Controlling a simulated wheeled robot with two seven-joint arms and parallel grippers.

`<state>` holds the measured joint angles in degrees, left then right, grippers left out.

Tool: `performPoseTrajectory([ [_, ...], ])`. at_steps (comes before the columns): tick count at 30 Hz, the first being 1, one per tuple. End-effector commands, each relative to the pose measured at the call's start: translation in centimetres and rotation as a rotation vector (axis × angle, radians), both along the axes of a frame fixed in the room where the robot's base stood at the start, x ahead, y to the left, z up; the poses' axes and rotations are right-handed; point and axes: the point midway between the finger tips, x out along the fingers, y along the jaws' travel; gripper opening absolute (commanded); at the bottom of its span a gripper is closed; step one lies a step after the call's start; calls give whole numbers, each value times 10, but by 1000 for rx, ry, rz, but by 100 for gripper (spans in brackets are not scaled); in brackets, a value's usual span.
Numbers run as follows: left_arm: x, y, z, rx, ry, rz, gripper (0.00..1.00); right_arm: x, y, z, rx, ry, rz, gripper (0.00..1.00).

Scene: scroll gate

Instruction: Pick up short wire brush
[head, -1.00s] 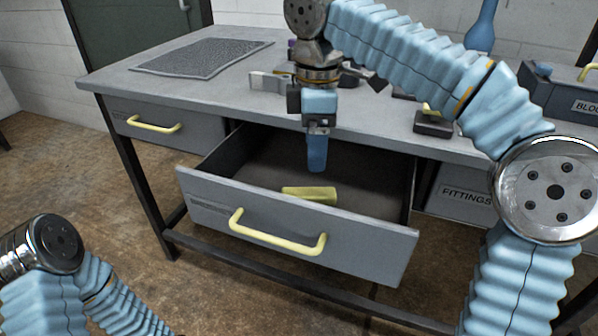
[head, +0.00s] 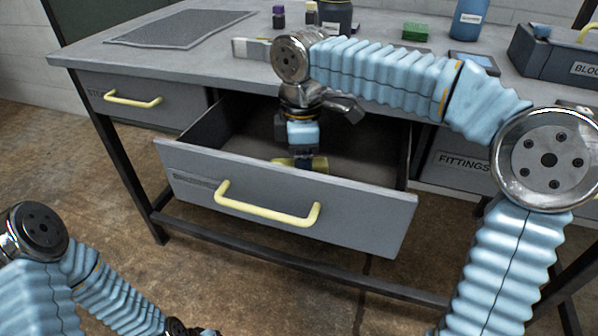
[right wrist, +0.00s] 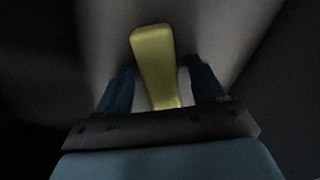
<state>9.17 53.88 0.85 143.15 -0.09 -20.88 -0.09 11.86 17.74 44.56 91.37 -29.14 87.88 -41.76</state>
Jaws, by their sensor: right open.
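A yellow object (head: 319,163), which I take to be the short wire brush, lies in the open middle drawer (head: 290,209). Only its yellow part shows; no bristles can be made out. My right gripper (head: 303,163) reaches down into the drawer over it and hides its middle. In the right wrist view, the yellow piece (right wrist: 154,60) stands between the two blue fingers of my right gripper (right wrist: 162,86). The fingers are open, with a gap on each side of it. My left arm shows at the lower left, but its gripper fingers are out of view.
The drawer's front wall and yellow handle (head: 265,205) stand before my right gripper, with side walls left and right. The bench top (head: 180,55) overhangs behind and holds a dark mat (head: 180,28), small bottles, a green block (head: 416,31) and a grey bin (head: 560,60).

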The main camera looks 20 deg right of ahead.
Motion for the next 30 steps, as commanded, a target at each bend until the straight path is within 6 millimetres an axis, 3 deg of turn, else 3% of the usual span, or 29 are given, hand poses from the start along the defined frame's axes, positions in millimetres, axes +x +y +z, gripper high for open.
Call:
performPoseTrajectory([
  [9,0,0,-1,1,0,1,68,0,0,-7,1,0,-1,67],
  [21,0,0,-1,0,-1,0,68,0,0,-6,1,-1,-1,5],
  [27,0,0,-1,0,-1,0,68,0,0,-5,1,-1,-1,4],
  [30,0,0,2,0,0,0,68,0,1,5,1,-3,0,4],
])
